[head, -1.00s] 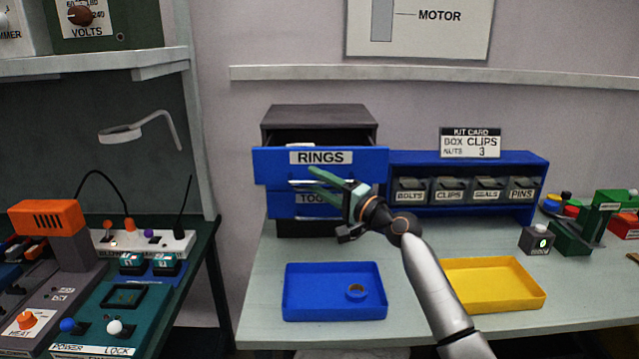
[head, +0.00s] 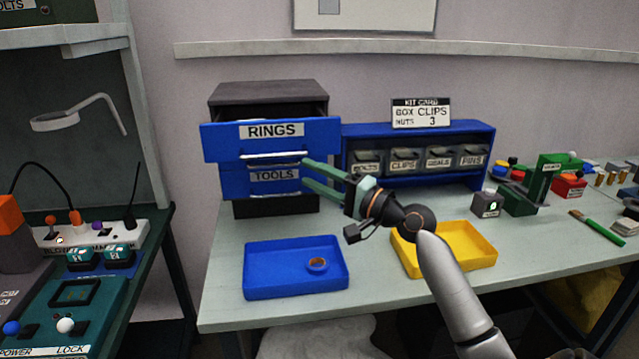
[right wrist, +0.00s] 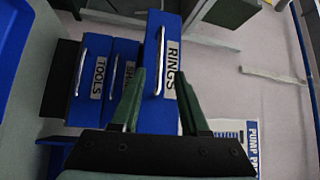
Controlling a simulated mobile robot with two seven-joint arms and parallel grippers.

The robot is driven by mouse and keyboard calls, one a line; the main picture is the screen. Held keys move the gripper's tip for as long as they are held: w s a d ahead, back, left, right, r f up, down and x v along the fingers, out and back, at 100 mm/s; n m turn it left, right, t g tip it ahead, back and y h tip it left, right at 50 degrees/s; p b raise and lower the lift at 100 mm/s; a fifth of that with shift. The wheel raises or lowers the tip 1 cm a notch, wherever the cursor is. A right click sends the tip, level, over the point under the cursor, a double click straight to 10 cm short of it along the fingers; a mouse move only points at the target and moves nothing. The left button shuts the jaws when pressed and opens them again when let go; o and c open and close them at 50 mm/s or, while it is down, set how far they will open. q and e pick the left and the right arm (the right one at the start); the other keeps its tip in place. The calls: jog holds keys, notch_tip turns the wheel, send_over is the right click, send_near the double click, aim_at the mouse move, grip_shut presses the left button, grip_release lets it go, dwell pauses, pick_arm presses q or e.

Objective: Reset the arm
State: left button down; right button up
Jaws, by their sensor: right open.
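My right gripper (head: 313,176) is open and empty in front of the drawer cabinet (head: 268,92). Its green fingers point left toward the drawers and also show in the right wrist view (right wrist: 165,95). The RINGS drawer (head: 270,139) is pulled out, with its metal handle below the label. The TOOLS drawer (head: 262,180) sits below it. In the right wrist view the drawers appear turned on their side, beyond the fingers. I cannot see the fingers touching the handle. My left gripper is not in view.
A blue tray (head: 268,285) with a small ring (head: 317,265) stands on the table below the cabinet. A yellow tray (head: 480,240) is partly behind my arm. A blue rack of labelled bins (head: 420,140) stands at the back. The table's front middle is clear.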

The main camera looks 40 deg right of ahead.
jog(key=shift+s+d+f, duration=0.1)
jog(key=shift+s+d, duration=0.05)
jog(key=shift+s, duration=0.45)
jog(key=s+a+f+n+g, duration=0.4)
jog(key=a+f, duration=0.3)
jog(key=f, duration=0.4)
jog(key=s+a+f+n+g, duration=0.35)
jog(key=a+f, duration=0.35)
jog(key=f, duration=0.5)
jog(key=s+a+f+n+g+h, duration=0.1)
jog(key=s+a+f+n+g, duration=0.2)
jog(key=s, duration=0.4)
jog(key=s+a+f+n+g+h, duration=0.1)
jog(key=s+f+n+g+h, duration=0.1)
jog(key=s+f, duration=0.3)
jog(key=s+a+f+n+g+h, duration=0.1)
jog(key=s+a+f+n+g, duration=0.2)
jog(key=s, duration=0.5)
jog(key=w+a+f+t+y+p, duration=0.1)
jog(key=w+a+f+t, duration=0.3)
jog(key=f, duration=0.4)
jog(key=shift+w+t+y+p, duration=0.15)
jog(key=shift+t+y+p, duration=0.15)
jog(key=shift+t+p, duration=0.55)
jog(key=shift+d, duration=0.1)
